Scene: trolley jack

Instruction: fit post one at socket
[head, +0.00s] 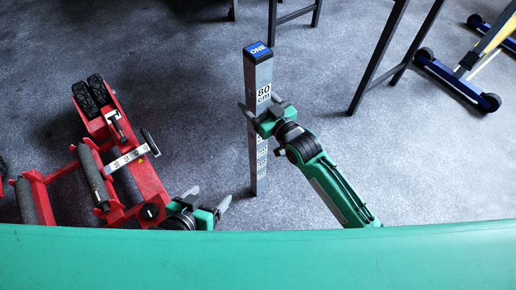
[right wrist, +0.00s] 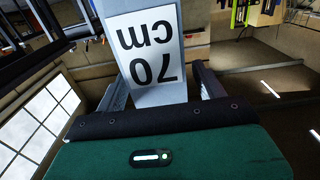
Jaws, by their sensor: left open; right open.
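Post one (head: 258,75) is a tall grey square post with a blue cap marked ONE and cm labels, standing upright on the floor in the head view. My right gripper (head: 261,106) is open, with its fingers on either side of the post's upper part. In the right wrist view the post (right wrist: 148,45) with its 70 cm label lies between the spread fingers. My left gripper (head: 207,197) is open and empty, at the near right side of the red trolley jack (head: 150,182). I cannot make out the socket for certain.
The red jack has black rollers and wheels and fills the left. Dark table or bench legs (head: 378,60) stand at the back right. A blue-footed stand (head: 458,82) is at far right. Grey floor (head: 420,160) is clear to the right of the post.

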